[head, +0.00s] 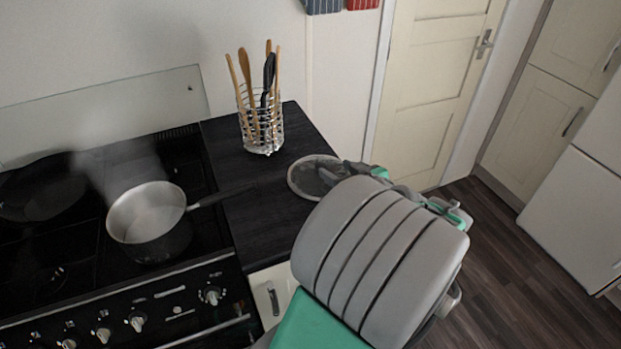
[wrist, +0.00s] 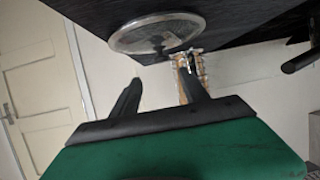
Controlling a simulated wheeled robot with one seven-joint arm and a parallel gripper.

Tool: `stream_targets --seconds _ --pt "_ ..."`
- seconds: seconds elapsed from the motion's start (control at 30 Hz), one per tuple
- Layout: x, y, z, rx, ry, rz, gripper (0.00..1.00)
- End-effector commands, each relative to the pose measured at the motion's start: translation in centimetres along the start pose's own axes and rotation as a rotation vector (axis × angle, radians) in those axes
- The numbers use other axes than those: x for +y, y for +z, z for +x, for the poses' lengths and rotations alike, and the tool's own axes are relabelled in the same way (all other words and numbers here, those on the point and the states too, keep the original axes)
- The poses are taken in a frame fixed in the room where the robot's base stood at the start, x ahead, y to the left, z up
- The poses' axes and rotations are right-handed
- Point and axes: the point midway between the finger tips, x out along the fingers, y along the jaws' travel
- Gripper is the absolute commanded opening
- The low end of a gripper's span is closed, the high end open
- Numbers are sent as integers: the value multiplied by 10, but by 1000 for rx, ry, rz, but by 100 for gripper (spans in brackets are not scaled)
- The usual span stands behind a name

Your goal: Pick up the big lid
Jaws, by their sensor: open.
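The big lid (head: 302,180) is a round lid with a pale rim, lying on the dark counter to the right of the stove, near the counter's right end. My gripper (head: 338,170) is at its right side in the head view, and my arm hides part of the lid. In the wrist view, the glass lid (wrist: 140,36) is above the fingertips, with a small dark part near its middle. My gripper (wrist: 160,82) is open there, with nothing between its two dark fingers. I cannot tell whether a finger touches the lid.
A wire holder with wooden and black utensils (head: 262,128) stands behind the lid. A steaming saucepan (head: 148,212) sits on the stove to the left, its handle pointing toward the counter. A cream door (head: 425,95) and open floor (head: 500,260) lie to the right.

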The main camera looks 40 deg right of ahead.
Motion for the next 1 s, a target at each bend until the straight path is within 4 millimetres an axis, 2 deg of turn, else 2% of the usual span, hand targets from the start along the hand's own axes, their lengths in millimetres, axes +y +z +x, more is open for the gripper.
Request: stream_targets --seconds 0.03,0.1,0.17,0.37,0.63,0.9,1.0 --pt "1 11 4 0 1 0 53" --pt "1 15 6 0 2 1 53" --pt "1 15 9 0 2 1 53" --pt "1 12 33 -2 2 4 53" --pt "-2 11 78 -2 3 3 53" --pt "-2 11 83 -1 4 3 52" --pt "-2 11 83 -1 4 2 44"
